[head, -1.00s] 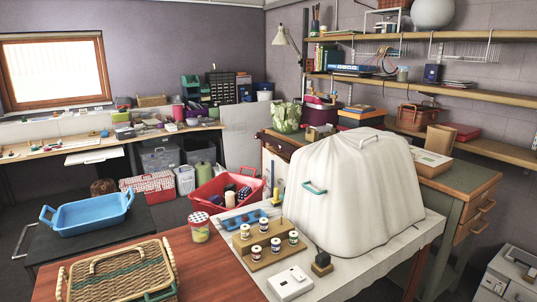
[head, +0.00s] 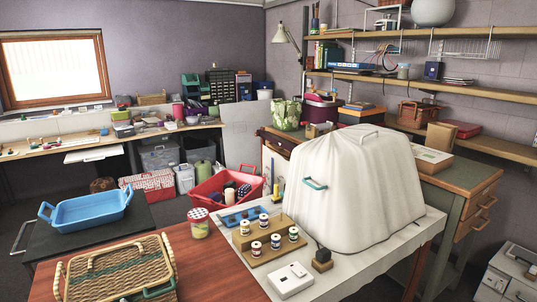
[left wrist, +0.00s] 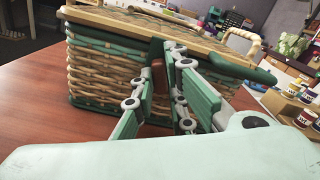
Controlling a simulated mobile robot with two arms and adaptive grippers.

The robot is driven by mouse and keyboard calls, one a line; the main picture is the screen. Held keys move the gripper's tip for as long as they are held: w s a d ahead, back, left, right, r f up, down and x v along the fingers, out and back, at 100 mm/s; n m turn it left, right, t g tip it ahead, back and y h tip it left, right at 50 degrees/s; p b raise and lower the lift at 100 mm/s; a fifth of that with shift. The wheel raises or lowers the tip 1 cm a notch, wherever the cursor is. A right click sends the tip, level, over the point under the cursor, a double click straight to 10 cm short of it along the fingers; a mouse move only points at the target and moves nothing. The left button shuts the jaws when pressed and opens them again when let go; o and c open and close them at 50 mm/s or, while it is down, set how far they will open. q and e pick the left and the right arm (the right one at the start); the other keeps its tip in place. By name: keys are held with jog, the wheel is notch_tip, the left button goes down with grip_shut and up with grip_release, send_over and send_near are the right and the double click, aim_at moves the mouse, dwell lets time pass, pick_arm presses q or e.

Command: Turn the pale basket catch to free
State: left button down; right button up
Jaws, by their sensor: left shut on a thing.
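The woven basket (head: 122,272) has pale wicker sides, green bands and a wooden-rimmed lid. It stands on the red-brown table at lower left in the head view and fills the upper left of the left wrist view (left wrist: 105,75). The lid looks down. My left gripper (left wrist: 168,85) is at the basket's near side, with green finger pads. It is shut on a small brown upright piece (left wrist: 158,75), apparently the catch, largely hidden by the fingers. Its exact angle cannot be told. My left gripper cannot be made out in the head view. My right gripper is in neither view.
A green basket handle (left wrist: 241,68) juts out right of the fingers. A jar (head: 199,224) stands behind the basket. The table (head: 220,270) between is clear.

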pick_arm(q)
jog(key=shift+f, duration=0.1)
jog(key=shift+n+b, duration=0.7)
jog(key=shift+n, duration=0.6)
jog(key=shift+b, duration=0.35)
